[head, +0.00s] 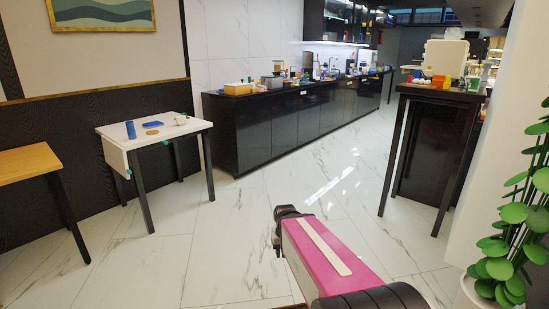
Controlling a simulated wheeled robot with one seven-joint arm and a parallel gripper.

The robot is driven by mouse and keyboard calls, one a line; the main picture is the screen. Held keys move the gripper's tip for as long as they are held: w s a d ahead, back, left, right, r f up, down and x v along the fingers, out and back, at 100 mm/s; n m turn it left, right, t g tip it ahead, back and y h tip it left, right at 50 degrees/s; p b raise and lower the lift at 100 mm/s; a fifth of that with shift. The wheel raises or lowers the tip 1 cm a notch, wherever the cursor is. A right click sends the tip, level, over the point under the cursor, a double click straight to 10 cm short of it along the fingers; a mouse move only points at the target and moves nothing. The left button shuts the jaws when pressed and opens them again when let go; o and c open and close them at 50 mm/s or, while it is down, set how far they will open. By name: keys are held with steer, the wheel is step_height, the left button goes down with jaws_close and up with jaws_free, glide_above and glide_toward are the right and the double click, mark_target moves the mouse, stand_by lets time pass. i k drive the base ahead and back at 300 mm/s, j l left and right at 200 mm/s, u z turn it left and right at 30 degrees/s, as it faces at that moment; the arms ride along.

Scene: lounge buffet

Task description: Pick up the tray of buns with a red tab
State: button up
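I cannot make out a tray of buns with a red tab for sure; things on the far surfaces are too small to tell. My arm reaches forward over the floor at bottom centre, and my gripper (278,240) is at its dark far end, away from every table. Its fingers are mostly hidden, so I cannot tell whether it is open or shut. Nothing is visibly held.
A long black counter (265,130) at the back carries a tan box (238,89) and many small items. A tall dark table (440,93) at right holds small coloured things and a white appliance (445,57). A white table (160,137) stands left, a plant (515,215) right. Marble floor between is clear.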

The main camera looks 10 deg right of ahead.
mark_target(416, 82)
steer(key=i+l+z, duration=0.1)
steer(key=i+z, duration=0.65)
steer(key=i+j+z, duration=0.35)
steer(key=i, duration=0.2)
steer(key=i+l+z, duration=0.1)
steer(key=i+z, duration=0.2)
steer(key=i, duration=0.6)
steer(key=i+j+z, duration=0.1)
steer(key=i+z, duration=0.25)
steer(key=i, duration=0.5)
steer(key=i+l, duration=0.1)
steer(key=i, duration=0.4)
steer(key=i+l, duration=0.15)
steer(key=i, duration=0.35)
steer(key=k, duration=0.3)
steer(key=k+j, duration=0.1)
steer(key=j, duration=0.2)
steer(key=k+j, duration=0.1)
steer(key=j, duration=1.8)
